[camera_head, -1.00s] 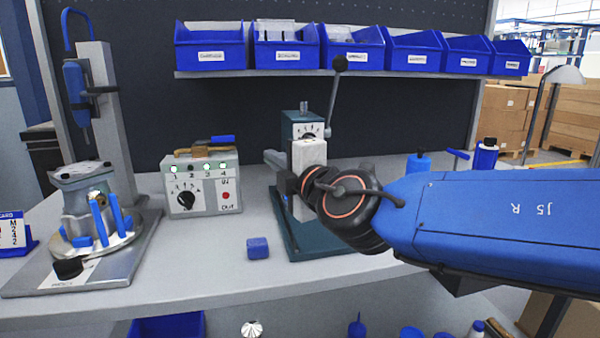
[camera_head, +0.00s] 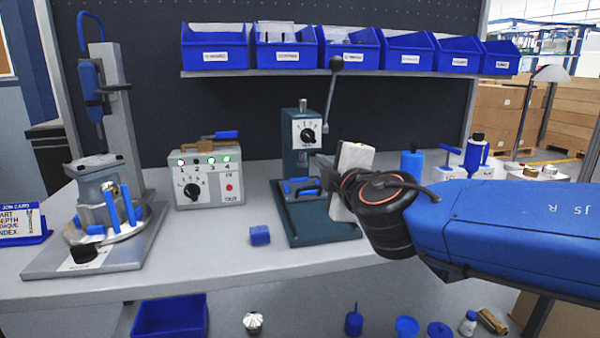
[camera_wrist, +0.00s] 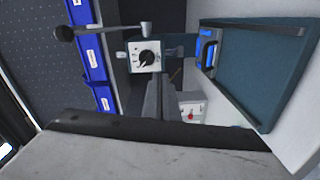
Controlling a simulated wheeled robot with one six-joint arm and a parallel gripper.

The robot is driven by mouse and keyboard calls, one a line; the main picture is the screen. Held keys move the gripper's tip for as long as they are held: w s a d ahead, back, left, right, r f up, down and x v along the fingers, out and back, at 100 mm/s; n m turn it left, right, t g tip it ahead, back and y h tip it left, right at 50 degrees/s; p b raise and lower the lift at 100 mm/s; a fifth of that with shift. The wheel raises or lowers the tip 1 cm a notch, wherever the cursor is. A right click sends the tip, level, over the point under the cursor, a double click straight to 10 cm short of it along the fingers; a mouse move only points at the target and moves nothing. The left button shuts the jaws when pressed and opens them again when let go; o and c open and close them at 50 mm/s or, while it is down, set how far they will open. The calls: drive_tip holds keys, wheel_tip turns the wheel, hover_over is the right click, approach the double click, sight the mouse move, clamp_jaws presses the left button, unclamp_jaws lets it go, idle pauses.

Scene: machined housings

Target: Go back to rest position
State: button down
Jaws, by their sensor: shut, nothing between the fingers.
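My gripper (camera_head: 324,170) is on the arm that comes in from the right in the head view, in front of the right side of the teal press (camera_head: 308,135). Its fingers (camera_wrist: 158,90) also show in the wrist view, together and with nothing between them. The press has a dial, a lever with a black knob, and a blue piece (camera_head: 300,188) on its base. My gripper's body hides part of the press base.
A control box (camera_head: 205,180) with green lights and a blue block (camera_head: 260,235) are on the bench. A fixture with blue pegs (camera_head: 100,215) stands left. Blue bins (camera_head: 285,50) line the shelf above. Blue bottles (camera_head: 476,152) stand right, behind my arm.

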drive_tip(key=s+d+f+m+g+h, duration=0.35)
drive_tip(key=d+f+m, duration=0.25)
drive_tip(key=d, duration=0.6)
drive_tip(key=s+d+f+m+g+h, duration=0.2)
drive_tip(key=d+f+m+h, duration=0.35)
drive_tip(key=d, duration=0.65)
drive_tip(key=s+f+m+g+y, duration=0.4)
drive_tip(key=s+f+m+g, duration=0.2)
drive_tip(key=s+f, duration=1)
drive_tip(key=shift+s+m, duration=0.65)
drive_tip(key=shift+m, duration=0.1)
